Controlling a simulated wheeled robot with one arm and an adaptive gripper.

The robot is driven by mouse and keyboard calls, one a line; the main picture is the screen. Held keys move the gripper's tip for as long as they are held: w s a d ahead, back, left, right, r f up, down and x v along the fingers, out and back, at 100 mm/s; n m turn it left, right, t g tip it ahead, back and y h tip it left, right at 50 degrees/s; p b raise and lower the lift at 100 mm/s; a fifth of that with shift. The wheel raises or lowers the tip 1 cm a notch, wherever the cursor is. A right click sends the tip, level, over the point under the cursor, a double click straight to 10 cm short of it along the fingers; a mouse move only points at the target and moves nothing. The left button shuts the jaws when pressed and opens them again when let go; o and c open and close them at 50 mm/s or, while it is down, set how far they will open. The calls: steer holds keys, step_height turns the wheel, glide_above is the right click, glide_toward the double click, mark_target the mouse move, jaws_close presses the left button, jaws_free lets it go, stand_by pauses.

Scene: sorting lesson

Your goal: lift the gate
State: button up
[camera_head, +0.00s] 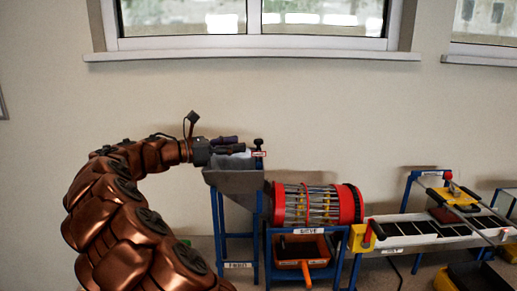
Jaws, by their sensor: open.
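A grey hopper (233,181) stands on a blue frame at the middle of the view, with a small sign on the frame. A black knob (258,143) with a red-and-white tag (259,154) stands up at the hopper's right edge. It looks like the gate's handle, though the gate plate itself cannot be made out. My gripper (237,145) is over the hopper, just left of the knob, with its dark fingers pointing right. It is open, and nothing shows between its fingers. Whether a fingertip touches the knob cannot be told.
A red-ended drum sieve (351,204) stands right of the hopper, above an orange tray (304,250). A white conveyor-like track (385,242) with dark panels runs farther right. The wall and window sill (250,55) are behind. Open space lies above the machines.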

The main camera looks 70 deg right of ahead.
mark_target(259, 140)
steer(key=p+x, duration=0.1)
steer(key=x, duration=0.7)
steer(key=shift+w+d, duration=0.15)
steer(key=shift+d, duration=0.05)
jaws_close()
stand_by(0.4)
